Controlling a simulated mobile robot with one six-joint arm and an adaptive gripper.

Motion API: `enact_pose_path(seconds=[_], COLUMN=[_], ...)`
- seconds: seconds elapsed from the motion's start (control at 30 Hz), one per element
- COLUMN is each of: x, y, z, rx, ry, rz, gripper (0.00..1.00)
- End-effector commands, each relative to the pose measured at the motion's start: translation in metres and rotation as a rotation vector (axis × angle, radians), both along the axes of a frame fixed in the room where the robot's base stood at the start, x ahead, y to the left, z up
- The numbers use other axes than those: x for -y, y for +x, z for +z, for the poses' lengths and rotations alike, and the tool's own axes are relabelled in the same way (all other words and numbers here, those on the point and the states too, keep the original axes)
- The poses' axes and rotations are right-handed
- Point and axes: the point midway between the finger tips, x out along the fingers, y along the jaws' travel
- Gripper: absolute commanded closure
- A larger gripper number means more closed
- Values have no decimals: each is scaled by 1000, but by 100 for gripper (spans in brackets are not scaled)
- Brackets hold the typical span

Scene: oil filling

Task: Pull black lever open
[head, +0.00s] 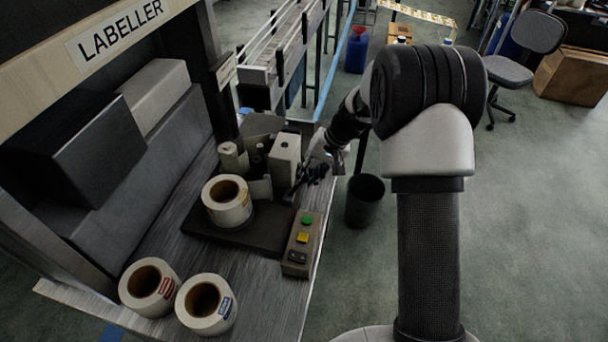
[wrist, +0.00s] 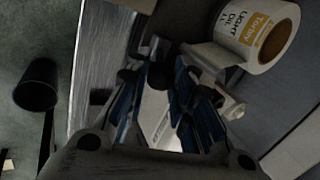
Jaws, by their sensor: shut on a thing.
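The labelling unit has a pale upright block (head: 285,157) on a dark base plate (head: 235,237). My gripper (head: 308,178) is at the right side of this block, reaching in from the right. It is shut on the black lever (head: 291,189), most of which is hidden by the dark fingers. In the wrist view my gripper (wrist: 158,76) shows its blue-dark fingers on either side of the lever spot, with the pale block behind. The lever's exact angle cannot be told.
A label roll (head: 228,203) sits on the unit, and two more rolls (head: 150,288) (head: 206,305) stand at the table's front. A black bin (head: 365,203) stands on the floor to the right.

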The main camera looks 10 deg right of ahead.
Motion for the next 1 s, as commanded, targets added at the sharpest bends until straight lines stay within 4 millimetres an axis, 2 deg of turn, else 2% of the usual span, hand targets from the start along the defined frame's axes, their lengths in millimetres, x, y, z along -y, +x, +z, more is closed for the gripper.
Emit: enact_pose_path(seconds=[0.03,0.47,0.5,0.83,1.0], x=[10,11,11,10,9], y=[-8,-8,-8,-9,-9], z=[-13,-14,-14,-13,-12], rx=[-20,-19,-19,-22,-21], ry=[-15,-16,-16,-13,-12], rz=[0,-2,-2,0,2], gripper=[100,100,76,54,54])
